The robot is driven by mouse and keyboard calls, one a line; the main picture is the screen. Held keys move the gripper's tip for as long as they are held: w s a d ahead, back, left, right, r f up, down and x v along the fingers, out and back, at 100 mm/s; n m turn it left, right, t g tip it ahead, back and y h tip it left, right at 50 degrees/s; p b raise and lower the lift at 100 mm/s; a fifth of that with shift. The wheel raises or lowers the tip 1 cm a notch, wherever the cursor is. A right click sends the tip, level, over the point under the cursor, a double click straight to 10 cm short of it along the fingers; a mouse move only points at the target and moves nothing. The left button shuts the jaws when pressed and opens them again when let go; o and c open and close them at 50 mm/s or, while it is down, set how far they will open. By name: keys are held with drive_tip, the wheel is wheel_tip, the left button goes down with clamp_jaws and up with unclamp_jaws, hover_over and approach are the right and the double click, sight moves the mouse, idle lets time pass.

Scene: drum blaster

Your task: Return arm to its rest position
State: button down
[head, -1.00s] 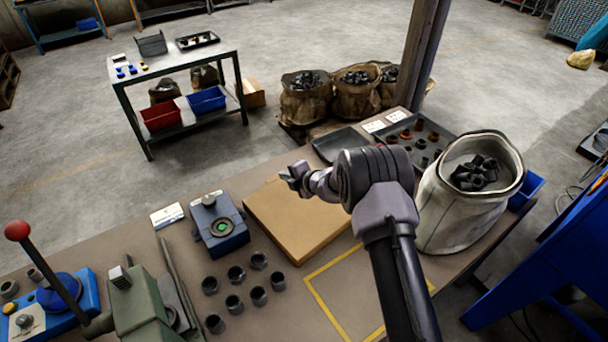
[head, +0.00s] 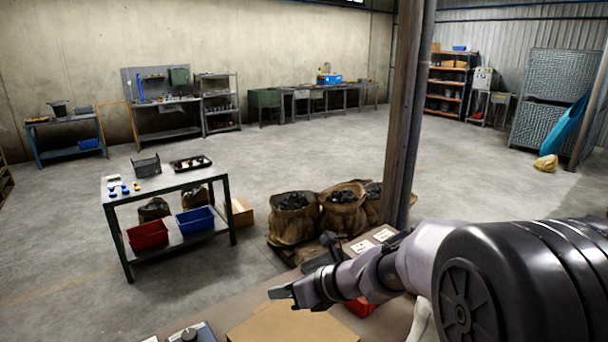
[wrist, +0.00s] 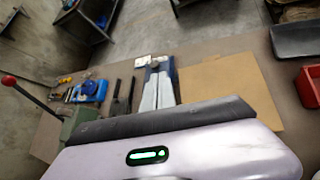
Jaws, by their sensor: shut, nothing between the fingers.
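My arm reaches in from the right of the head view, with its large dark joint close to the camera. My gripper (head: 280,292) points left above the workbench (head: 190,317). Its fingers are together and hold nothing. A pale arm link with a green light fills the bottom of the wrist view.
A tan board (head: 290,325) lies on the bench below my gripper. A red bin (head: 361,306) sits behind my arm. A post (head: 405,120) rises beyond the bench, near several sacks (head: 291,218). A side table (head: 165,181) stands left on open floor.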

drive_tip(key=s+d+r+n+g+h+b, duration=0.1)
drive_tip(key=s+d+r+n, duration=0.1)
drive_tip(key=s+n, duration=0.35)
drive_tip(key=s+d+r+n+h, duration=0.1)
drive_tip(key=s+d+r+n, duration=0.1)
drive_tip(key=s+n, duration=0.3)
drive_tip(key=s+d+n+h+b, duration=0.1)
drive_tip(key=s+d+n+h, duration=0.1)
drive_tip(key=s+d+n, duration=0.3)
drive_tip(key=s+d+f+n+t+h, duration=0.1)
drive_tip(key=s+d+n+h, duration=0.2)
drive_tip(key=s+d+n, duration=0.3)
drive_tip(key=s+n, duration=0.1)
drive_tip(key=s, duration=0.4)
drive_tip(key=shift+s+f+n+h+b, duration=0.25)
drive_tip(key=shift+n+h+b, duration=0.05)
drive_tip(key=shift+n+b, duration=0.1)
